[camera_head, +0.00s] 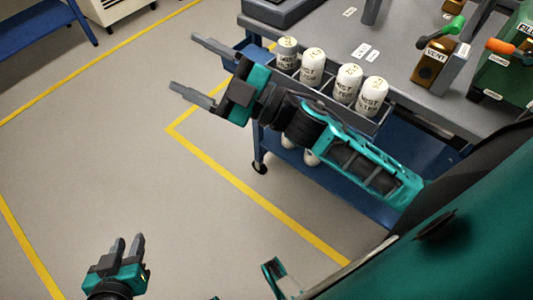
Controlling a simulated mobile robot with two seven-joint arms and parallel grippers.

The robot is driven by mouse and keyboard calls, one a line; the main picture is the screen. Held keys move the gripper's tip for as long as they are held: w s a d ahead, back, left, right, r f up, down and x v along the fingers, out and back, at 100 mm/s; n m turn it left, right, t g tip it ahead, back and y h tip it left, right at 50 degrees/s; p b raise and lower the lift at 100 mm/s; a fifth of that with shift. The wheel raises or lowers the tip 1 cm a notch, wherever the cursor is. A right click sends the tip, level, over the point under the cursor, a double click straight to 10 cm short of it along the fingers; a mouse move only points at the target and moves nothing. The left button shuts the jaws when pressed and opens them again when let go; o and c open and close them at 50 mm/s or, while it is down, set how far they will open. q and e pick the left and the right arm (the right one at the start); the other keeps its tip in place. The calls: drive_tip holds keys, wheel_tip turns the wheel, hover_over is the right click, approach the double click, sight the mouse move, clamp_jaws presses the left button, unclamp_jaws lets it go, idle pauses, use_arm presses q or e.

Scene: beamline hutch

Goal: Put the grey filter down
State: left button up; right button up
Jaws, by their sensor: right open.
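A greyish canister (287,52) with dark lettering stands upright at the left end of a row in a grey holder (318,94) on the side of the cart. It looks shorter and darker than the white ones beside it; I cannot tell for sure that it is the grey filter. My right gripper (184,63) is open and empty, left of the holder, its fingers pointing left, away from the canisters. My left gripper (128,239) is low at the bottom left, over the floor, far from the cart. Nothing shows in it, and its finger gap is unclear.
The grey cart top (400,50) carries a brown VENT block (434,62) and a green box (505,70). More white canisters (311,157) show below. Floor (90,150) with yellow lines is clear at left.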

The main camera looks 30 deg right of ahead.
drive_tip(key=s+d+f+m+h, duration=0.1)
drive_tip(key=d+f+m+h, duration=0.2)
drive_tip(key=f+m+h, duration=0.3)
drive_tip(key=s+d+f+m+h, duration=0.1)
drive_tip(key=d+f+m+h, duration=0.1)
drive_tip(key=f+m+h, duration=0.45)
drive_tip(key=s+f+m+g, duration=0.1)
drive_tip(key=s+f+g, duration=0.1)
drive_tip(key=s+f, duration=0.2)
drive_tip(key=s+d+f+m+g, duration=0.1)
drive_tip(key=s+f+g, duration=0.2)
drive_tip(key=f, duration=0.6)
drive_tip(key=shift+s+f+g, duration=0.3)
drive_tip(key=shift+s+f, duration=0.05)
drive_tip(key=shift+s, duration=0.45)
